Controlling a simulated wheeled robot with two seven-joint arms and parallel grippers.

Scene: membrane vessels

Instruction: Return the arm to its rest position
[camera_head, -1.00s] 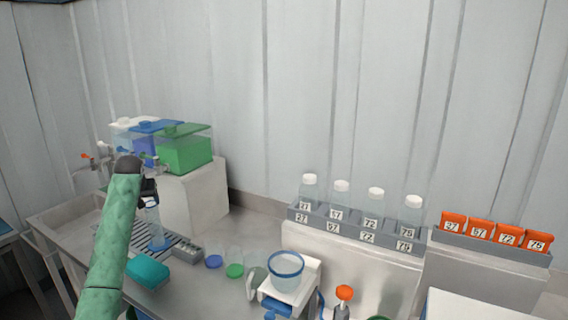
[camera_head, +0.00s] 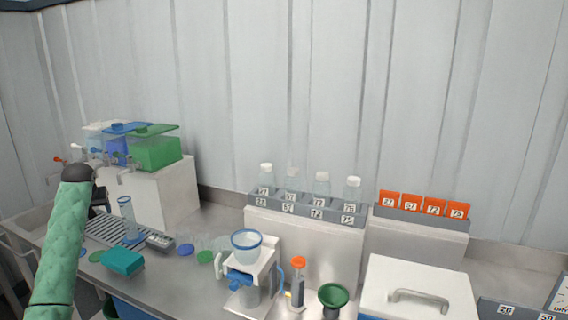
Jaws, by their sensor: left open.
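My left arm, in a green sleeve, comes in at the lower left. Its dark left gripper (camera_head: 99,203) sits behind the arm's end, to the left of the clear cylinder, and is open; its fingertips are mostly hidden by the arm. The clear cylinder (camera_head: 127,217) with a blue rim and blue base stands upright on the slotted drain grate (camera_head: 102,232), apart from the gripper. My right gripper is not in view.
Tanks with blue and green (camera_head: 154,149) lids stand on a white block at the back left. A teal sponge (camera_head: 122,261) lies near the arm. A filter cup (camera_head: 247,244), numbered bottles (camera_head: 321,187), orange packets (camera_head: 411,203) and a white lidded box (camera_head: 418,290) stand to the right.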

